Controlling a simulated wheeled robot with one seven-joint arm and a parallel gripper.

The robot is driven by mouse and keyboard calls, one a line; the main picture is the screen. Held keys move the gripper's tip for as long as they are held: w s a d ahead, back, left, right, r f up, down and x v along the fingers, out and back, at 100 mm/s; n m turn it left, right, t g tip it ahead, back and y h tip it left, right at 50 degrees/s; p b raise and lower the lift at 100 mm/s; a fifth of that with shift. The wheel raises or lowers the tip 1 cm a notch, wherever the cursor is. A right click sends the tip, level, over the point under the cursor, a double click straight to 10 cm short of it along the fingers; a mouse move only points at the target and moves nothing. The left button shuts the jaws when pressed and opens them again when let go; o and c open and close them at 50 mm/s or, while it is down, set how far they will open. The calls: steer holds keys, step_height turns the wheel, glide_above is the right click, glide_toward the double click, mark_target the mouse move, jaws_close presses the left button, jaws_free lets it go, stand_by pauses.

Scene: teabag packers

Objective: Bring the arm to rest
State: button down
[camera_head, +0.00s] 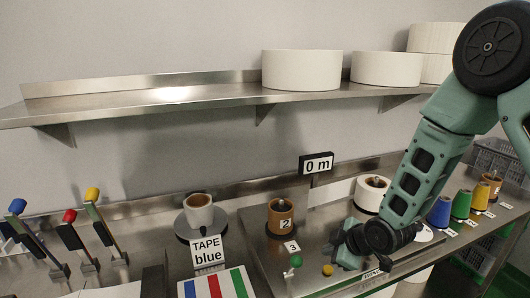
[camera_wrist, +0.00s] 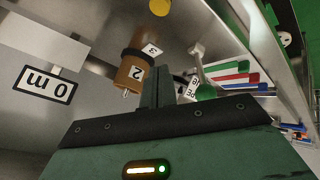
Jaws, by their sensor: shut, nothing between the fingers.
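My arm reaches down from the upper right in the head view, and my gripper (camera_head: 345,244) is at its lower end, above the steel machine top (camera_head: 262,242). It points left and is low, close to a yellow knob (camera_head: 327,270). I cannot tell whether it touches anything. In the wrist view my gripper (camera_wrist: 160,88) is shut and empty, its fingers together.
A green-knobbed lever (camera_head: 296,262) stands left of my gripper. A white roll (camera_head: 371,193) stands behind my arm. Blue (camera_head: 440,211), green and yellow spools stand to the right. A "0 m" display (camera_head: 316,163) is behind. Large white rolls (camera_head: 302,70) sit on the shelf (camera_head: 180,97).

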steer(key=s+a+r+m+g+h+b, duration=0.1)
steer(key=s+r+m+g+b, duration=0.1)
steer(key=s, duration=0.8)
steer(key=s+a+r+m+g+h+b, duration=0.1)
steer(key=s+a+r+m+g+b, duration=0.1)
steer(key=s, duration=0.8)
steer(key=s+a+r+m+g+h+b, duration=0.1)
steer(key=s+r+m+g+b, duration=0.1)
steer(key=s, duration=0.8)
steer(key=shift+s+a+r+g+h+b, duration=0.35)
steer(key=shift+r+b, duration=0.3)
steer(key=shift+b, duration=0.25)
